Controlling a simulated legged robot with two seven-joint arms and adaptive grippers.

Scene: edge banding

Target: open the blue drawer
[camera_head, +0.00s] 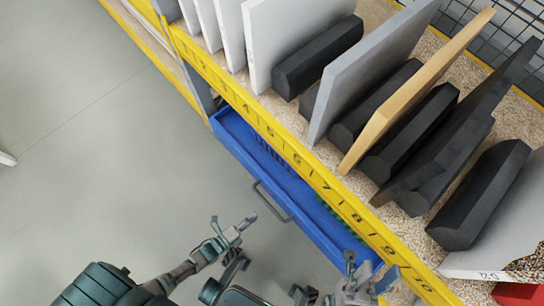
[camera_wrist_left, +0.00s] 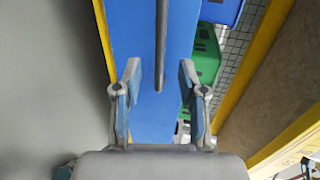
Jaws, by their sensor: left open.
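The blue drawer (camera_head: 238,147) is partly pulled out under the yellow-edged bench, and its inside shows in the head view. Its dark bar handle (camera_head: 270,202) runs along the drawer's outer front. My left gripper (camera_head: 242,242) is open, below and left of the handle and apart from it. In the left wrist view the open fingers (camera_wrist_left: 160,90) face the blue drawer front (camera_wrist_left: 137,35), with the handle bar (camera_wrist_left: 161,45) between and ahead of them. My right gripper (camera_head: 362,278) is near the drawer's lower right end; its finger opening is unclear.
The yellow numbered bench edge (camera_head: 290,145) runs diagonally above the drawer. Panels and black blocks (camera_head: 318,57) stand on the bench. Green bins (camera_wrist_left: 207,55) show inside the drawer.

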